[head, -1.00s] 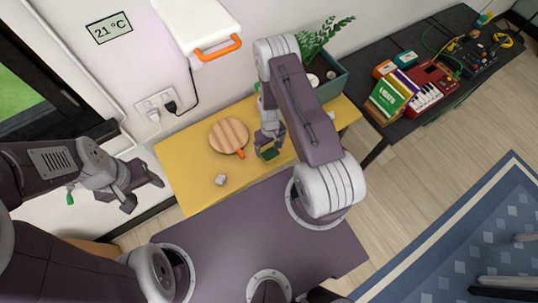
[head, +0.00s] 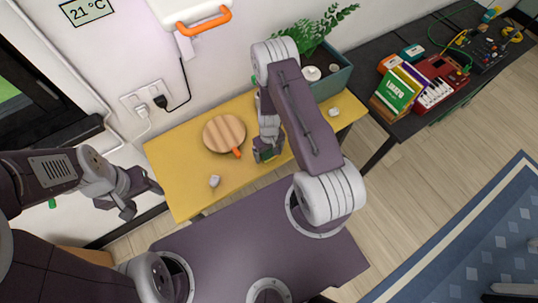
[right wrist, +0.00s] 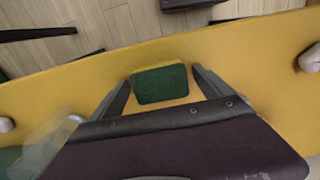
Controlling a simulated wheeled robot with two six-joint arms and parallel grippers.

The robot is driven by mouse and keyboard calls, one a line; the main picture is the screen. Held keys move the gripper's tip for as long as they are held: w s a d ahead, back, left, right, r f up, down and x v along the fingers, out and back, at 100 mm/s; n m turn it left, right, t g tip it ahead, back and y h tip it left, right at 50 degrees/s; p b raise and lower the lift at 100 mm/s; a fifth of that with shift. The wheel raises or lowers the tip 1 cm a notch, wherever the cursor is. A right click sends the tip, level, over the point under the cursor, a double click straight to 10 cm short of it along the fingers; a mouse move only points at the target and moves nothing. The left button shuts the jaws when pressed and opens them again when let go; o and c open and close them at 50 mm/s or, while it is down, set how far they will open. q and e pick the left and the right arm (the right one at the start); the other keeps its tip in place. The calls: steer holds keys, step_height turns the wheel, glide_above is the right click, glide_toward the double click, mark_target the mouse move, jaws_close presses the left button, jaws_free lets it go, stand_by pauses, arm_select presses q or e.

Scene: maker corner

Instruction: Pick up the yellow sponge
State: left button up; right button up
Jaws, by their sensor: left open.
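The yellow sponge has a green top face and shows a thin yellow edge in the right wrist view (right wrist: 160,84). It lies on the yellow tabletop (head: 182,170). In the head view the sponge (head: 265,156) is mostly covered by my right gripper (head: 268,150). In the right wrist view the fingers of my right gripper (right wrist: 162,78) stand on either side of the sponge, spread apart, with a narrow gap at its right side. My left gripper (head: 143,198) is open and empty, left of the table and well away from the sponge.
A round striped wooden board (head: 223,132) with an orange handle lies left of my right gripper. Small pale lumps lie on the table at the front left (head: 214,181) and right (head: 334,111). A teal planter (head: 340,78) stands at the back right.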

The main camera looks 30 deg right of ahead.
mark_target(272, 156)
steer(key=c, duration=1.2)
steer(key=shift+r+p, duration=0.5)
steer(key=shift+r, duration=0.05)
step_height(272, 156, up, 3)
steer(key=p, duration=0.3)
steer(key=shift+r, duration=0.2)
steer(key=s+b, duration=0.2)
steer(key=b, duration=0.4)
steer(key=shift+s, duration=0.15)
steer(key=s+r+p, duration=0.1)
steer(key=s+r, duration=0.1)
steer(key=s, duration=0.1)
steer(key=s+r+p, duration=0.1)
steer(key=s+r, duration=0.1)
steer(key=s, duration=0.1)
steer(key=s+r+p, duration=0.1)
steer(key=s+r, duration=0.1)
steer(key=s, duration=0.1)
steer(key=shift+s+d+r+p, duration=0.25)
steer(key=shift+d+r+p, duration=0.05)
